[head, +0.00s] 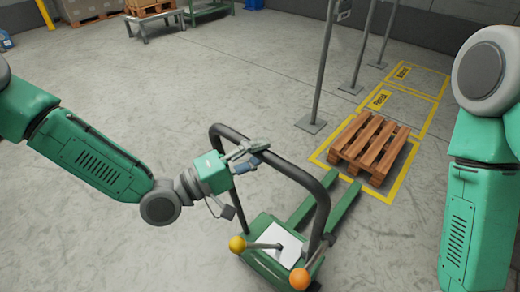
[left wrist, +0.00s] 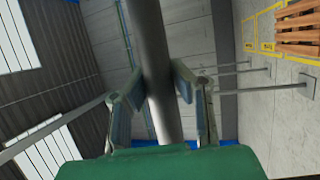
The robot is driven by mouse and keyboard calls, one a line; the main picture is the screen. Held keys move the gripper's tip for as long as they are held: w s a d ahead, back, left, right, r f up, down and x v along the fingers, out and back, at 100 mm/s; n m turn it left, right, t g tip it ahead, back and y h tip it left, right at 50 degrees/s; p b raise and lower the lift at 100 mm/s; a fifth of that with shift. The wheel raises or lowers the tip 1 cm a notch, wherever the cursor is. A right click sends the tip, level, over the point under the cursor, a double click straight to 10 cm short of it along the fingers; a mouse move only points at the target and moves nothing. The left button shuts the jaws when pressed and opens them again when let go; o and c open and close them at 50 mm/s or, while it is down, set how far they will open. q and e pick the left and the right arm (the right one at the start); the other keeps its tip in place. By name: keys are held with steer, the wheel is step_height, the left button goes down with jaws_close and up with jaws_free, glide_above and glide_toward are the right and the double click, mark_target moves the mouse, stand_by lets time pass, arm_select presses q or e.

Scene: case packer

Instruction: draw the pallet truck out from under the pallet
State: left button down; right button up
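The green pallet truck (head: 262,232) stands at the lower middle of the head view, with a dark looped handle (head: 313,188). Its two green forks (head: 344,207) point up and right to the near side of the wooden pallet (head: 366,145). I cannot tell whether their tips are under it. My left gripper (head: 250,153) is at the top bar of the handle. In the left wrist view, the bar (left wrist: 154,45) runs between its two fingers (left wrist: 157,88), and the pads appear to press it from both sides. My right gripper is out of view.
Yellow floor markings (head: 408,165) surround the pallet and continue behind it. Grey posts (head: 321,75) on base plates stand left of the marked bays. A low bench (head: 155,24) and loaded boxes (head: 85,8) are at the back left. The middle floor is clear.

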arm_select(q)
steer(key=shift+s+a+f, duration=0.2)
steer(key=shift+s+f, duration=0.05)
steer(key=shift+s, duration=0.3)
steer(key=shift+s+a+r, duration=0.1)
steer(key=shift+s+a, duration=0.05)
steer(key=shift+s, duration=0.15)
steer(key=c, duration=1.3)
jaws_free()
steer(key=shift+w+a, duration=0.1)
steer(key=shift+a, duration=0.1)
steer(key=shift+d, duration=0.2)
steer(key=v, duration=1.2)
steer(key=shift+r, duration=0.1)
steer(key=shift+w+a, duration=0.1)
